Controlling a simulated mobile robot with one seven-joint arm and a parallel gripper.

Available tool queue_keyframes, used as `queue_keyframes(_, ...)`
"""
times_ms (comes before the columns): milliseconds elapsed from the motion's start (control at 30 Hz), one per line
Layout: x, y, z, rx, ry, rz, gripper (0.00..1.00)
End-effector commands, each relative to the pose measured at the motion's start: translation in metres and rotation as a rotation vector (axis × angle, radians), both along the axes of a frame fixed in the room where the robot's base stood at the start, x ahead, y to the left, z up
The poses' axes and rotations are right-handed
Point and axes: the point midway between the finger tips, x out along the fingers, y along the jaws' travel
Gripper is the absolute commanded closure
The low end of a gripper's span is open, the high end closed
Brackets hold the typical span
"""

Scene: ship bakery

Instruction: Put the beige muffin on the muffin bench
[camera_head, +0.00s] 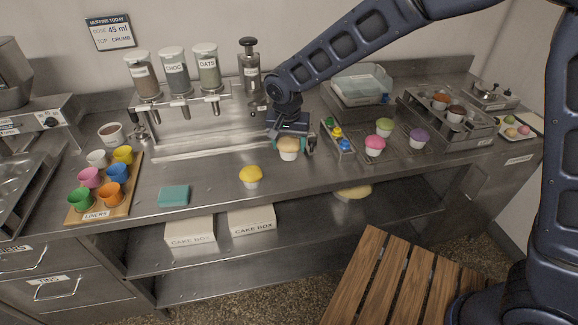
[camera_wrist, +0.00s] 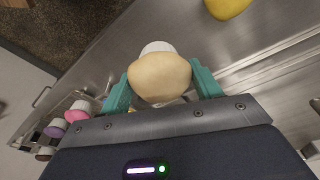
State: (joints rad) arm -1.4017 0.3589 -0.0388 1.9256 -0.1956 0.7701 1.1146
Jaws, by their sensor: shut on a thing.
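The beige muffin (camera_head: 289,146) has a pale domed top and a white cup. My gripper (camera_head: 291,143) is shut on it, over the front middle of the steel counter. In the wrist view the muffin (camera_wrist: 160,77) sits between the teal fingers of my gripper (camera_wrist: 161,82). I cannot tell whether its cup touches the counter. No surface in view is labelled as the muffin bench, so I cannot tell for sure which one it is. The steel counter (camera_head: 215,178) runs across the head view.
A teal sponge (camera_head: 174,196) lies further left. A liner board (camera_head: 128,203) is at far left.

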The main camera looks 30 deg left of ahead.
Motion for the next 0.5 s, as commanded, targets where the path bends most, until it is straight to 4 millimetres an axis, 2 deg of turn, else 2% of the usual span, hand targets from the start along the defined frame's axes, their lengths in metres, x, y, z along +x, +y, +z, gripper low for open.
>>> queue_keyframes(100,0.000,-0.001,-0.025,-0.004,0.000,-0.001,0.49)
queue_keyframes(200,0.000,-0.001,-0.038,-0.003,0.000,-0.001,0.49)
queue_keyframes(500,0.000,-0.001,-0.057,-0.002,0.000,0.000,0.49)
